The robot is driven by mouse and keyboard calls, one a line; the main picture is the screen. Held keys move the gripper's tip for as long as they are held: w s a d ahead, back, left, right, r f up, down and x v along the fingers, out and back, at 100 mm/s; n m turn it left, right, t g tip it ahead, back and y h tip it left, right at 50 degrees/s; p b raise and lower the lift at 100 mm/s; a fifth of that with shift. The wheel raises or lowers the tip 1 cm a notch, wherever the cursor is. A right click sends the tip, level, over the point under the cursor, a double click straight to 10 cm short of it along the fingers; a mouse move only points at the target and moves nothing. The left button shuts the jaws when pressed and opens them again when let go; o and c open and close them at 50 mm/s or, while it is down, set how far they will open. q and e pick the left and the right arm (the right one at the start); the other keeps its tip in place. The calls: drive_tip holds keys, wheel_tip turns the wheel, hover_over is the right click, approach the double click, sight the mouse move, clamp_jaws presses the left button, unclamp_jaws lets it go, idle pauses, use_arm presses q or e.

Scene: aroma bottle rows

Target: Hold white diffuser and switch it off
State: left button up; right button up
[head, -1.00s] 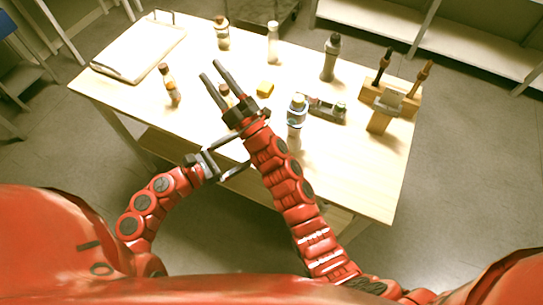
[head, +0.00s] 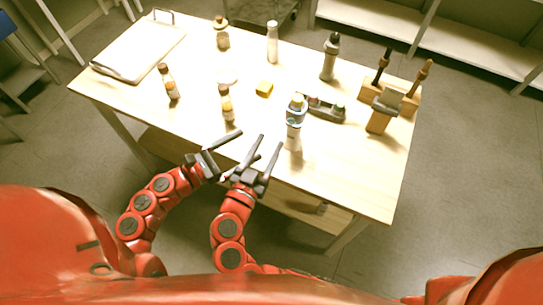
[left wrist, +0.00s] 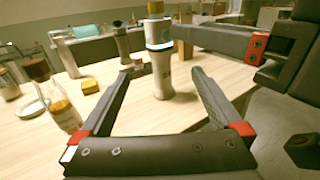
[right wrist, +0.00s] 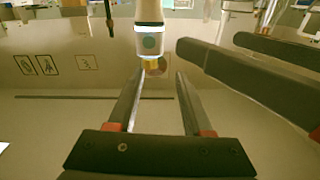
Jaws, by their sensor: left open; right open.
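The white diffuser (head: 294,128), with a glowing ring and a yellow top, stands upright on the table near its front edge. In the left wrist view the diffuser (left wrist: 160,75) stands ahead, beyond the open fingers. The right wrist view shows it inverted (right wrist: 149,14), with its ring lit. My left gripper (head: 250,144) is open and empty at the table's front edge, left of the diffuser. My right gripper (head: 270,140) is open and empty, close beside the left one and just left of the diffuser. Neither appears to touch it.
Amber bottles (head: 227,106) stand to the left, with a yellow block (head: 264,89) and a white disc (head: 228,76) behind. A dark holder (head: 325,110) is just behind the diffuser. A wooden rack (head: 404,97) stands at right. The front right tabletop is clear.

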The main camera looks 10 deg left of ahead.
sight(287, 124)
use_arm(q)
drive_tip(key=x, duration=1.7)
drive_tip(key=shift+w+d, duration=0.15)
drive_tip(key=shift+w, duration=0.05)
use_arm(e)
drive_tip(key=shift+s+d+f+m, duration=0.6)
drive_tip(key=shift+s+f+m, duration=0.1)
drive_tip(key=shift+s+f, duration=0.2)
use_arm(q)
drive_tip(key=c, duration=1.4)
drive_tip(key=shift+c, duration=0.4)
use_arm(e)
drive_tip(key=shift+c, duration=0.6)
clamp_jaws()
idle(0.3)
